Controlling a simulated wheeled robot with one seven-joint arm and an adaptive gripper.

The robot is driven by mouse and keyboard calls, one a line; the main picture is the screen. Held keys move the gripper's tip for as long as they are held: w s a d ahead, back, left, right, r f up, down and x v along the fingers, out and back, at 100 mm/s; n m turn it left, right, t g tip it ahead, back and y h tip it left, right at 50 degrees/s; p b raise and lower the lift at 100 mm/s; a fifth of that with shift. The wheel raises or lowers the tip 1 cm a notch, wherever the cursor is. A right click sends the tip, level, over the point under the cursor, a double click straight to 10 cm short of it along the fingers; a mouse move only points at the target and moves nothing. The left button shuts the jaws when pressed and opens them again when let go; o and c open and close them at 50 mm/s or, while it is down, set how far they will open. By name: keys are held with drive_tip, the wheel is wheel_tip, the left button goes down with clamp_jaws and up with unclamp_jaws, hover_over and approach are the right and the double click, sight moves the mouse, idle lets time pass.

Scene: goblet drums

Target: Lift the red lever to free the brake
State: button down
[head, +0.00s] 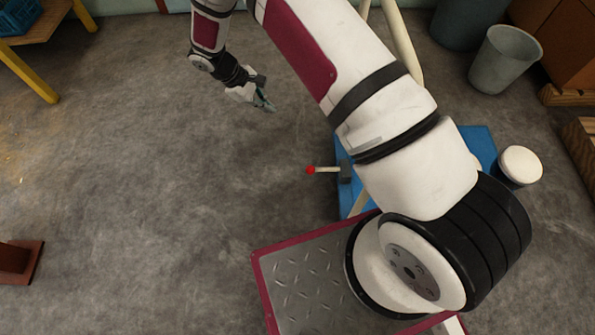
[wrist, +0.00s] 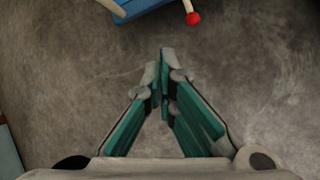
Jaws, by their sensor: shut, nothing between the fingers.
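The lever has a red knob (head: 311,170) on a pale shaft (head: 327,169) that sticks out to the left from a grey block (head: 345,171) on a blue base (head: 352,204). My arm covers much of the base. In the wrist view the red knob (wrist: 193,18) is at the top, right of centre, beyond my fingertips. My gripper (head: 268,104) is up and to the left of the knob in the head view, clear of it. It is shut and empty, and its fingertips (wrist: 162,65) are close together in the wrist view.
Grey bins (head: 502,59) stand at the upper right, and a white-topped round container (head: 520,164) is right of the blue base. A wooden table with yellow legs (head: 42,36) is at the upper left. The grey floor (head: 140,190) left of the lever is clear.

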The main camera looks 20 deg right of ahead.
drive_tip(key=s+f+n+b, duration=0.1)
drive_tip(key=s+f+b, duration=0.1)
drive_tip(key=f, duration=1.1)
drive_tip(key=s+f+n+h+b, duration=0.1)
drive_tip(key=s+f+b, duration=0.2)
drive_tip(key=f, duration=0.9)
drive_tip(key=shift+s+a+f+n+b, duration=0.15)
drive_tip(key=shift+a+f+n+b, duration=0.15)
drive_tip(key=shift+f+n+b, duration=0.1)
drive_tip(key=shift+h, duration=0.3)
drive_tip(key=b+x, duration=0.4)
drive_tip(key=x, duration=0.6)
drive_tip(key=shift+s+d+r, duration=0.3)
drive_tip(key=shift+r, duration=0.25)
drive_tip(key=shift+s+d+r, duration=0.3)
drive_tip(key=shift+r, duration=0.3)
drive_tip(key=shift+s+d+r, duration=0.25)
drive_tip(key=shift+d+r, duration=0.05)
drive_tip(key=shift+r, duration=0.25)
drive_tip(key=shift+r, duration=0.1)
drive_tip(key=shift+r+y+p, duration=0.35)
drive_tip(key=shift+y+p, duration=0.05)
drive_tip(key=shift+y, duration=0.3)
